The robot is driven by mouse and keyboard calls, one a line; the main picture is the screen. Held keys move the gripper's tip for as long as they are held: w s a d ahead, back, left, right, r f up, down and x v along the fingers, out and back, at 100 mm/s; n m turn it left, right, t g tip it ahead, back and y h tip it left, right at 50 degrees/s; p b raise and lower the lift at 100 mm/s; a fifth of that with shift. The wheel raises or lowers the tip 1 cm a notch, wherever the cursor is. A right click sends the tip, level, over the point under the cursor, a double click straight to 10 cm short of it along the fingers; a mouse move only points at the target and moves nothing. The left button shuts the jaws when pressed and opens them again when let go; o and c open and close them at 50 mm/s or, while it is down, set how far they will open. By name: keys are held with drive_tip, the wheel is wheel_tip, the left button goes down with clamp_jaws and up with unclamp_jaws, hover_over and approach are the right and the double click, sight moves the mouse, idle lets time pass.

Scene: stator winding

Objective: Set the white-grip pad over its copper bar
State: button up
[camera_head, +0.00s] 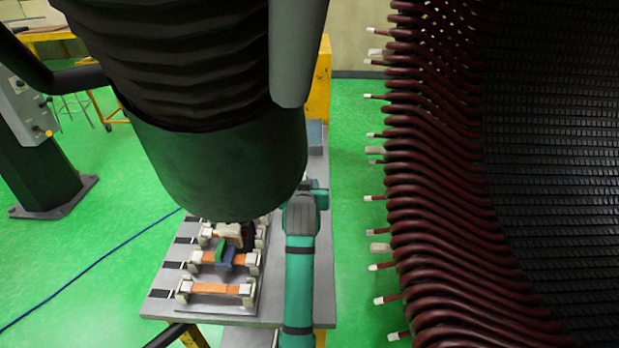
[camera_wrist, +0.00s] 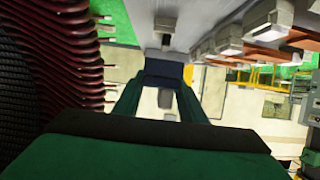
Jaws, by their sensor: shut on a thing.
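My gripper (camera_wrist: 162,80) is shut, its green fingers meeting at a dark block in the wrist view. Pale pieces, which I take for the white-grip pad (camera_wrist: 165,98), show between and just beyond the fingers; its full shape is hidden. In the head view, my teal arm reaches forward along the right of the fixture board, and the fingertips cannot be made out. A bare copper bar (camera_head: 220,289) lies across pale holders at the board's near end. Farther bars are partly covered by pads; which bar belongs to the white-grip pad cannot be told.
Blue (camera_head: 227,261) and green (camera_head: 220,249) grips stand on a middle bar. The stator's dark red coils (camera_head: 430,200), with pale tips, stand close to the right. A large dark cylinder (camera_head: 215,165) blocks the far fixtures. The grey table (camera_head: 322,290) is narrow beside my arm.

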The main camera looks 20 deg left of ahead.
drive_tip(key=shift+w+f, duration=0.1)
drive_tip(key=shift+f, duration=4.1)
drive_tip(key=shift+d+f, duration=0.25)
drive_tip(key=shift+f, duration=0.35)
drive_tip(key=shift+a+f, duration=0.25)
drive_tip(key=shift+f, duration=0.2)
drive_tip(key=shift+a, duration=0.1)
drive_tip(key=o, duration=1.2)
drive_tip(key=shift+c, duration=0.2)
drive_tip(key=shift+s+d, duration=0.2)
